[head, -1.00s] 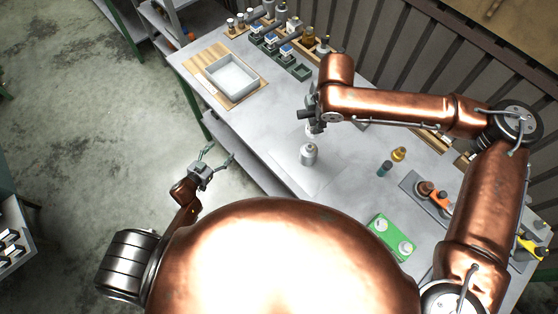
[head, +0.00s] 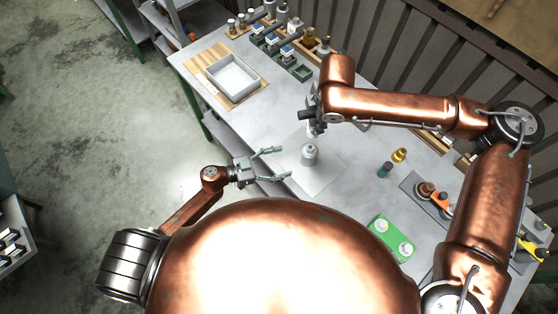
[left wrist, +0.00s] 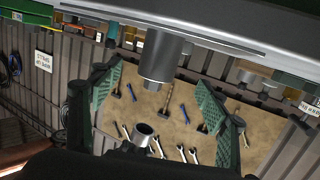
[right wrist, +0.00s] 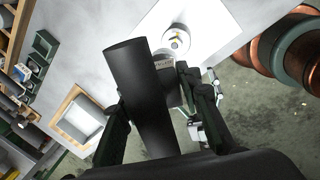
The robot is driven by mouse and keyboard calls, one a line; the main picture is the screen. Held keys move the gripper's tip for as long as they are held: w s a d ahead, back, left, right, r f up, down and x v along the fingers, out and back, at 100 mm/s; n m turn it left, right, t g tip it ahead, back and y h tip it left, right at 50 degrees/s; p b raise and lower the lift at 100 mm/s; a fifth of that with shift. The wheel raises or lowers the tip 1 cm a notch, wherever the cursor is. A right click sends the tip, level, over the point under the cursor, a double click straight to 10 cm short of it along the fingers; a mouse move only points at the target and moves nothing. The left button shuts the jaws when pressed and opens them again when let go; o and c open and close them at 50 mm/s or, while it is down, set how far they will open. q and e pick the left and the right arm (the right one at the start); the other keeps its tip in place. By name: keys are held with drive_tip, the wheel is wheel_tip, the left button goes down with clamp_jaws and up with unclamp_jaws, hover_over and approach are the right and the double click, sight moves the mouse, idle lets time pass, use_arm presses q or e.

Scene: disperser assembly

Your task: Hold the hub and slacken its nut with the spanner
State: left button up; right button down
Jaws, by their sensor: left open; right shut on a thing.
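The hub (head: 310,156), a grey upright cylinder, stands on a pale mat (head: 322,176). It also shows in the left wrist view (left wrist: 160,57) and, from above with a bright ring, in the right wrist view (right wrist: 176,40). My left gripper (head: 274,164) is open with its fingers spread, left of the hub and apart from it. My right gripper (head: 313,122) is above and behind the hub. It is shut on a dark, thick-handled tool (right wrist: 140,80), seemingly the spanner; its working end is mostly hidden.
A white tray (head: 233,74) sits on a wooden board at the far left of the table. Bottles and parts line the back edge.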

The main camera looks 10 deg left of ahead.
sight(309, 155)
use_arm(q)
drive_tip(key=x, duration=1.1)
drive_tip(key=shift+w+d, duration=0.25)
clamp_jaws()
idle(0.6)
drive_tip(key=shift+c, duration=1.8)
unclamp_jaws()
drive_tip(key=c, duration=1.3)
drive_tip(key=shift+c, duration=0.2)
